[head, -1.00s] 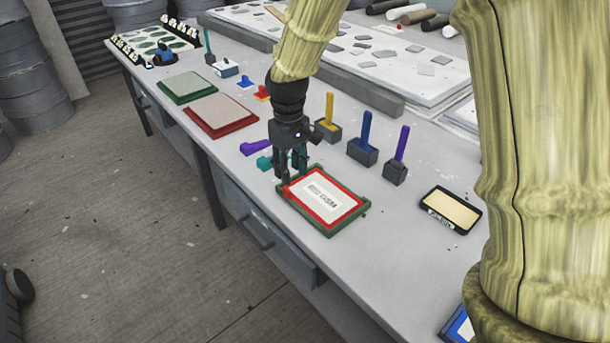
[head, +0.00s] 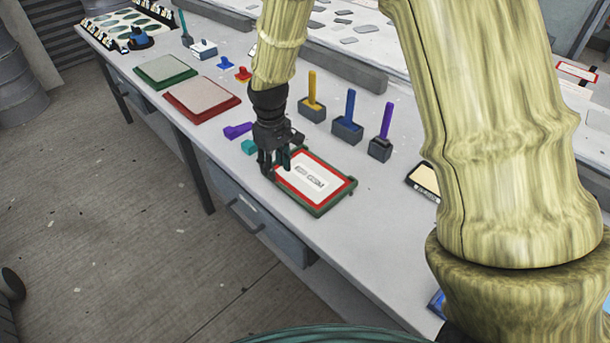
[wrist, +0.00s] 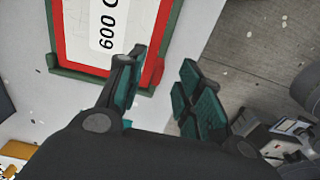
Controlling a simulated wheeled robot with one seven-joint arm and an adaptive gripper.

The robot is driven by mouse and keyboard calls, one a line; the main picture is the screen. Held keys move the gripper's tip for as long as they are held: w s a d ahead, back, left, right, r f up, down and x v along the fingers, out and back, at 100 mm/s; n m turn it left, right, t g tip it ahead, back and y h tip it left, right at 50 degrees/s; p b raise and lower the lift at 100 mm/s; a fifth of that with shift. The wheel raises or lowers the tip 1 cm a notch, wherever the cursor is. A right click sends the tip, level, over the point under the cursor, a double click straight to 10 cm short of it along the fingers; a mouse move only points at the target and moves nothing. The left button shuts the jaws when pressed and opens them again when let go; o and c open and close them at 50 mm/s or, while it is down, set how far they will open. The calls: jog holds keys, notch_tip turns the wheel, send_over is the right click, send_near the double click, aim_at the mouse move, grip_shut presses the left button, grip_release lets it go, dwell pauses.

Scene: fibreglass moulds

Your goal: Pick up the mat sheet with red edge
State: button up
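The mat sheet with red edge (head: 323,189) lies flat in a green tray (head: 349,191) on the bench. It has a white middle with a printed label. In the wrist view, its red edge (wrist: 73,55) and part of the label, "600", show at the upper left. My gripper (head: 273,163) is at the left corner of the tray in the head view, fingers pointing down. In the wrist view, my gripper (wrist: 160,95) has its teal-padded fingers apart. One finger overlaps the sheet's red edge in the picture; the other is beyond the tray. Contact cannot be told.
Yellow (head: 312,98), blue (head: 348,118) and purple (head: 382,136) handled tools stand in grey blocks behind the tray. A red board (head: 202,99) and a green board (head: 166,71) lie to the left. Small purple (head: 238,130) and teal (head: 249,147) pieces lie near my gripper.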

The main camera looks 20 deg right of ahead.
jog(key=f, duration=0.3)
jog(key=shift+w+f, duration=0.2)
jog(key=shift+f, duration=0.15)
jog(key=shift+s, duration=0.15)
jog(key=shift+c, duration=0.6)
grip_shut()
